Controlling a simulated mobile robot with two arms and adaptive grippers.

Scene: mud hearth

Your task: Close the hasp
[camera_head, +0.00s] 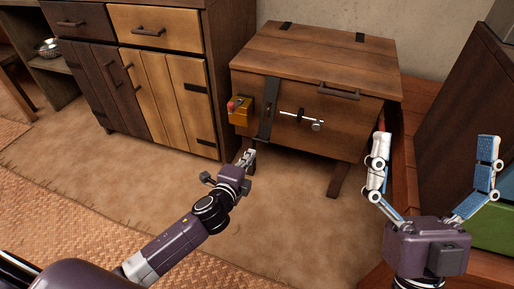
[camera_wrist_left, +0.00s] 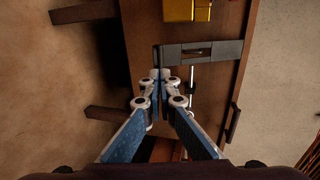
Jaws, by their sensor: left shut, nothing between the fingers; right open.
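The wooden chest (camera_head: 300,70) stands with its lid down. The hasp (camera_head: 268,108) is a dark metal strap that hangs from the lid edge down the chest front. In the left wrist view the hasp (camera_wrist_left: 205,51) lies sideways and shows a slot. I cannot tell whether it lies flat against the front. My left gripper (camera_head: 248,157) is shut and empty, below the hasp's lower end; in its wrist view its fingertips (camera_wrist_left: 160,76) are close to that end, contact unclear. My right gripper (camera_head: 433,148) is open and empty, right of the chest.
A brass-coloured box with a red part (camera_head: 240,109) sits left of the hasp. A silver sliding bolt (camera_head: 300,118) is on its right, below a dark handle (camera_head: 339,91). A cabinet (camera_head: 165,90) stands left of the chest. The floor in front is clear.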

